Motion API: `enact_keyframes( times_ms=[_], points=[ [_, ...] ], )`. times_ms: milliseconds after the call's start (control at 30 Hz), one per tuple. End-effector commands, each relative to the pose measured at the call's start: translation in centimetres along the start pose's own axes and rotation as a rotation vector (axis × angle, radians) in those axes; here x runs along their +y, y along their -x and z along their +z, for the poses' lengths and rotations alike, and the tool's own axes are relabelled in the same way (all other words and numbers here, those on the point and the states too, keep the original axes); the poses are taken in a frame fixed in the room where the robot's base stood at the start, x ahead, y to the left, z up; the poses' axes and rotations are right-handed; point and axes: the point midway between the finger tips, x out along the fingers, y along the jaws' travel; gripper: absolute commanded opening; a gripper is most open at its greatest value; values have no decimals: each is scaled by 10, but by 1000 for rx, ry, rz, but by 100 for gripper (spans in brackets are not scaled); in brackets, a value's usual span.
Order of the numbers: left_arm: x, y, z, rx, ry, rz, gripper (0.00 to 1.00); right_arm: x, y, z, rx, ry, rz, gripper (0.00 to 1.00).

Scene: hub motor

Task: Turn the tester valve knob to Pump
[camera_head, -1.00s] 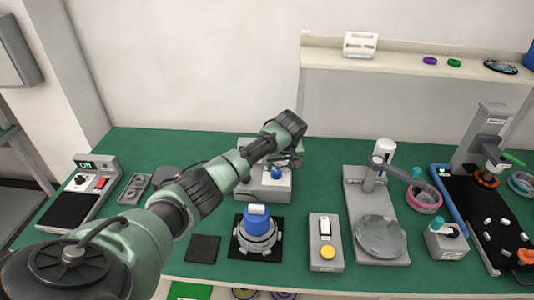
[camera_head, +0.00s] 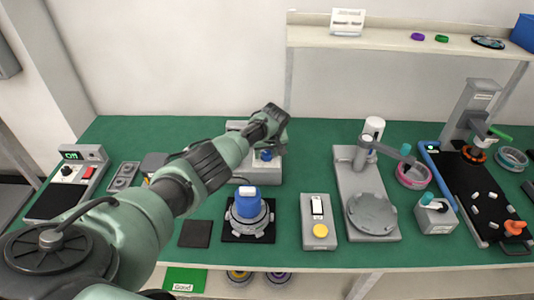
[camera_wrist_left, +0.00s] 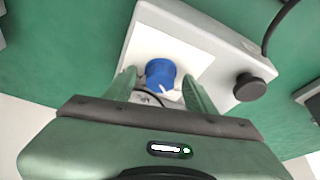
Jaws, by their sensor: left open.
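The tester is a grey box (camera_head: 272,176) at the back middle of the green bench. Its blue valve knob (camera_head: 266,155) shows in the head view, partly hidden by my left gripper (camera_head: 274,143). In the left wrist view the blue knob (camera_wrist_left: 160,72) stands on a white panel (camera_wrist_left: 185,48), between the tips of my open left gripper (camera_wrist_left: 160,80). I cannot tell whether either finger touches it. The marks beside the knob are too small to read. A black round knob (camera_wrist_left: 250,87) sits on the grey housing to the right. My right gripper is not in view.
In front of the tester, a blue-topped hub part (camera_head: 248,205) stands on a black mat. A grey box with a yellow button (camera_head: 320,230) and a stand with a round plate (camera_head: 372,212) are to the right. A device with a lit display (camera_head: 72,155) stands at left.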

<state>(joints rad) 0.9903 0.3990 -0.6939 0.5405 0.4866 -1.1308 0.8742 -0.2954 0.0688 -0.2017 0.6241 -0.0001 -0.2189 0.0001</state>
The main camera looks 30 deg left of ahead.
Motion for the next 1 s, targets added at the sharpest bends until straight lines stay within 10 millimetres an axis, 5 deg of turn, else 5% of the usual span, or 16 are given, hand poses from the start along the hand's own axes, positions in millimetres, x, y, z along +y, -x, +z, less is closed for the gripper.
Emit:
enact_keyframes(
  times_ms=[233, 433, 1000],
  points=[
    [0, 0, 0, 1, 0, 0, 52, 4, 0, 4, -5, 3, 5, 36],
    [0, 0, 0, 1, 0, 0, 0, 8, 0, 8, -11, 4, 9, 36],
    [-2, 1, -1, 1, -165, 69, 0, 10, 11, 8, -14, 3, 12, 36]
  ],
)
